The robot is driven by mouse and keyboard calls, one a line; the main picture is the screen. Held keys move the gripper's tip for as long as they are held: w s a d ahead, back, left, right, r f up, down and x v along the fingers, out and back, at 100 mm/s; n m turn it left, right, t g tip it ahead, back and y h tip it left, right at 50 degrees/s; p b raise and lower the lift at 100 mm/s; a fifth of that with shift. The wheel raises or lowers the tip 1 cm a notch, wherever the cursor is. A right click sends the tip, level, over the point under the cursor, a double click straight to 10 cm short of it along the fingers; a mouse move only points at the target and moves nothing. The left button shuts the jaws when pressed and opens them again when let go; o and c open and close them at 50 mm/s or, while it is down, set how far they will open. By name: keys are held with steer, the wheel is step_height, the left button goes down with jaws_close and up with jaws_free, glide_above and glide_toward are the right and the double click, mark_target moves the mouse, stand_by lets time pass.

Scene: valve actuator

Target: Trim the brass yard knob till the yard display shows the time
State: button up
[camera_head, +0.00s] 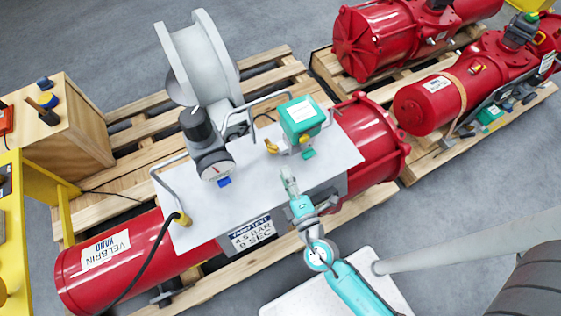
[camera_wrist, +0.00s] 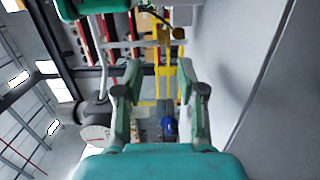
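A teal box (camera_head: 302,120) with a pale top panel stands on the grey plate (camera_head: 255,190) of the red actuator. A brass-coloured fitting (camera_head: 271,147) sticks out on its left side, and a small brass-coloured piece (camera_head: 303,140) shows on its front. I cannot tell which is the yard knob. No readable time display shows. My gripper (camera_head: 287,174) is above the plate, in front of the box and apart from both brass pieces. In the wrist view my gripper (camera_wrist: 160,72) has its fingers apart with nothing held between them.
A round gauge (camera_head: 216,165) and a grey handwheel (camera_head: 197,60) stand left of the box. Bent metal handles rise from the plate. A sign (camera_head: 252,233) on the front reads "YARD TEST 4.5 BAR 9 SEC". A black hose (camera_head: 150,258) runs at the left.

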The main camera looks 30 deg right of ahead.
steer(key=shift+s+a, duration=0.15)
steer(key=shift+s, duration=1.4)
